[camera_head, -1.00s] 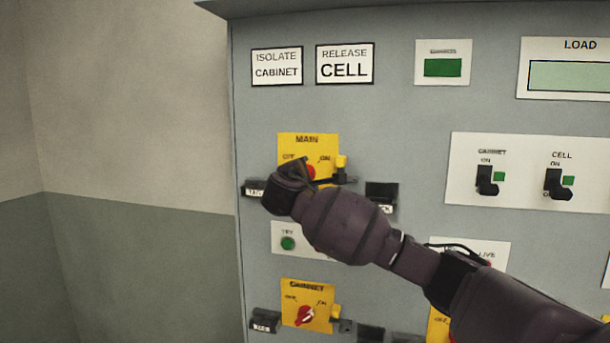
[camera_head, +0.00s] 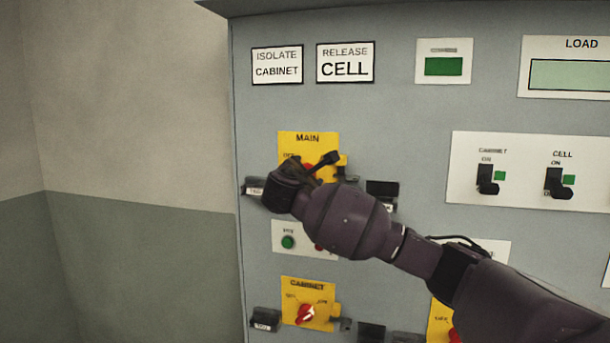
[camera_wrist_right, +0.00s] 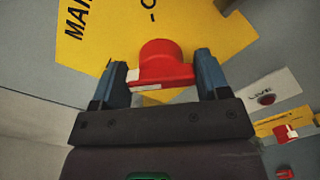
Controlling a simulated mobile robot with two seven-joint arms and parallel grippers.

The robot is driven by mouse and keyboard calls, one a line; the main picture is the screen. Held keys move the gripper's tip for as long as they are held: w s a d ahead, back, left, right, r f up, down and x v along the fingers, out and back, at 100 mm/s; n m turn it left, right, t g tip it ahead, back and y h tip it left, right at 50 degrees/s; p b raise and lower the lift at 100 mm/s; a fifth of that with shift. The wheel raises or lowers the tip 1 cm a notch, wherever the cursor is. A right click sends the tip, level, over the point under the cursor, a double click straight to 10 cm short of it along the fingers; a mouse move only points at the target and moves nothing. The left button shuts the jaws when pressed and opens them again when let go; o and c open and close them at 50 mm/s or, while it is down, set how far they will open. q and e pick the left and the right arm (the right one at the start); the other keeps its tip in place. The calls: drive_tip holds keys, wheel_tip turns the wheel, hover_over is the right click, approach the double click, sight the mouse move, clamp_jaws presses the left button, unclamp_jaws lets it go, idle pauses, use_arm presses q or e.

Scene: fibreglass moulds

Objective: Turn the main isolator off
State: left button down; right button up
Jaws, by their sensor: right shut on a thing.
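The main isolator is a yellow plate (camera_head: 297,139) marked MAIN on the grey cabinet front, with a red rotary knob (camera_head: 309,166) mostly hidden behind my gripper in the head view. My right gripper (camera_head: 318,164) is at this knob, its arm coming in from the lower right. In the right wrist view the red knob (camera_wrist_right: 160,62) sits between the two blue fingers (camera_wrist_right: 164,74), which are shut on its handle. A white mark shows on the handle's lower left. The ON label is hidden in the head view. My left gripper is not in view.
Below are a plate with a green button (camera_head: 288,242) and a yellow CABINET isolator (camera_head: 307,290) with a red knob. Black tag holders (camera_head: 382,190) flank the main isolator. CABINET and CELL switches (camera_head: 525,172) are at the right. A bare wall (camera_head: 130,150) stands at the left.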

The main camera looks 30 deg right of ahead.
drive_tip(key=shift+f, duration=0.15)
drive_tip(key=o, duration=0.9)
use_arm(q)
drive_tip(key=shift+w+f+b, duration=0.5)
drive_tip(key=shift+b, duration=0.7)
use_arm(e)
drive_tip(key=v, duration=1.1)
